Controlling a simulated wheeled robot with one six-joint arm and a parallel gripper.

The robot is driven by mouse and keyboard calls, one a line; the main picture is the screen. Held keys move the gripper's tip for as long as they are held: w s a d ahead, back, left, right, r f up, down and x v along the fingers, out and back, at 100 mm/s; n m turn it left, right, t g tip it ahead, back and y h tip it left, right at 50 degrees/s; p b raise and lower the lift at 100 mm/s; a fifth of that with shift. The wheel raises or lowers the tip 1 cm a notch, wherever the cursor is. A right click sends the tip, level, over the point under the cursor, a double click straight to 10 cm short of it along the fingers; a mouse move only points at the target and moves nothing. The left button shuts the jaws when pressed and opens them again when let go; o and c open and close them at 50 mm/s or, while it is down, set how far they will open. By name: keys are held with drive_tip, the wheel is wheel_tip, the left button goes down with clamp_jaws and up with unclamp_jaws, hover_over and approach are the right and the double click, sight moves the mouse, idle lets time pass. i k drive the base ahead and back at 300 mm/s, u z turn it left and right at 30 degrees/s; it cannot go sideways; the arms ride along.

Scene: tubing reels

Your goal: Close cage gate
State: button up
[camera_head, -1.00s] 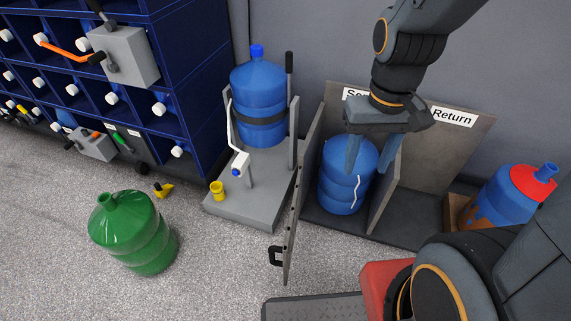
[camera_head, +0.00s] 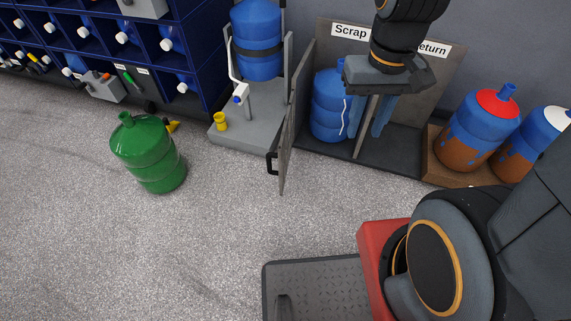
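The cage gate (camera_head: 291,122) is a thin grey panel that stands open, swung out from the left side of the Scrap bay. Its black handle (camera_head: 271,163) is on the near edge, facing left. The cage (camera_head: 331,147) has grey walls and a dark floor, with a blue jug (camera_head: 328,112) standing inside under the "Scrap" label. My gripper (camera_head: 367,128) points down with its fingers apart, empty, right of the jug and near the divider. It is well to the right of the gate and not touching it. The fingers hide part of the divider.
A grey stand (camera_head: 255,117) with a strapped blue jug is just left of the gate. A green jug (camera_head: 150,155) stands on the floor further left. Blue-and-brown jugs (camera_head: 478,130) sit at the right. The floor before the gate is clear.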

sight(281, 144)
drive_tip(key=u, duration=0.05)
drive_tip(key=k, duration=0.1)
drive_tip(key=u, duration=1.85)
drive_tip(key=i, duration=1.55)
drive_tip(key=z, duration=2.7)
drive_tip(key=i, duration=0.5)
drive_tip(key=u, duration=0.05)
drive_tip(key=k, duration=0.5)
drive_tip(key=u, duration=1.35)
